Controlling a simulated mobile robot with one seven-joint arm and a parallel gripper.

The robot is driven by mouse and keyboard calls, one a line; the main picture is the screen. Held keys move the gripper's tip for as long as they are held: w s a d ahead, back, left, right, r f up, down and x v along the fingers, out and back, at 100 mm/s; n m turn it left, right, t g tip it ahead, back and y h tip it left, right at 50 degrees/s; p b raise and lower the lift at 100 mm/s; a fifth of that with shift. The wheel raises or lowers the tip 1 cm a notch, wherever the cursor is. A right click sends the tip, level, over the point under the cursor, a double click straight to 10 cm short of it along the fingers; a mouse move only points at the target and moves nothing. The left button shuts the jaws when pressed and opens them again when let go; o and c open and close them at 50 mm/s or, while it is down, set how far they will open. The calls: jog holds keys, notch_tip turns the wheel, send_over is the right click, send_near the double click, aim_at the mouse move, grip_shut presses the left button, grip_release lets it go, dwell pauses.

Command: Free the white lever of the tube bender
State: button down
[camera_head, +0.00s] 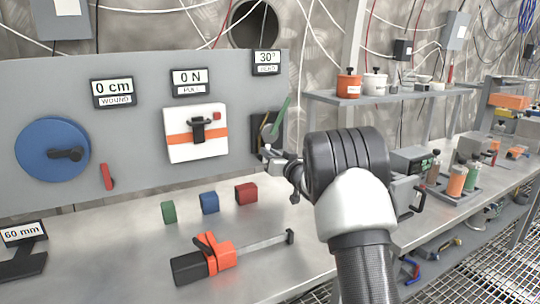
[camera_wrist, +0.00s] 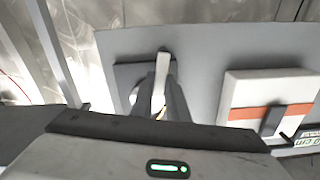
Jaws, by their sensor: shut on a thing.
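The tube bender's dark plate (camera_head: 257,130) is on the grey panel, below a display (camera_head: 266,62) reading 30° BEND. A green lever (camera_head: 281,115) leans up and to the right from it. In the wrist view the white lever (camera_wrist: 159,84) stands between the two dark fingers of my gripper (camera_wrist: 161,98), in front of the dark plate (camera_wrist: 128,76). My gripper (camera_head: 270,153) is shut on the white lever. In the head view my gripper and wrist hide most of the lever, and its lower end is hidden in the wrist view.
A white box with an orange band (camera_head: 196,133) sits on the panel left of the bender, with a blue wheel (camera_head: 52,149) further left. Green, blue and red blocks (camera_head: 246,193) and an orange clamp (camera_head: 217,254) are on the bench. Shelves with pots (camera_head: 349,84) stand right.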

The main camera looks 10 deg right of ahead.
jog(key=n, duration=0.1)
jog(key=n+b, duration=0.1)
jog(key=shift+s+a+n, duration=0.1)
jog(key=shift+a+n, duration=0.2)
jog(key=shift+a, duration=0.1)
jog(key=c, duration=1.7)
grip_release()
jog(key=shift+s+d, duration=0.1)
jog(key=shift+s, duration=0.05)
jog(key=p+v, duration=0.1)
jog(key=v, duration=1.6)
jog(key=shift+r+p, duration=0.1)
jog(key=shift+p, duration=0.2)
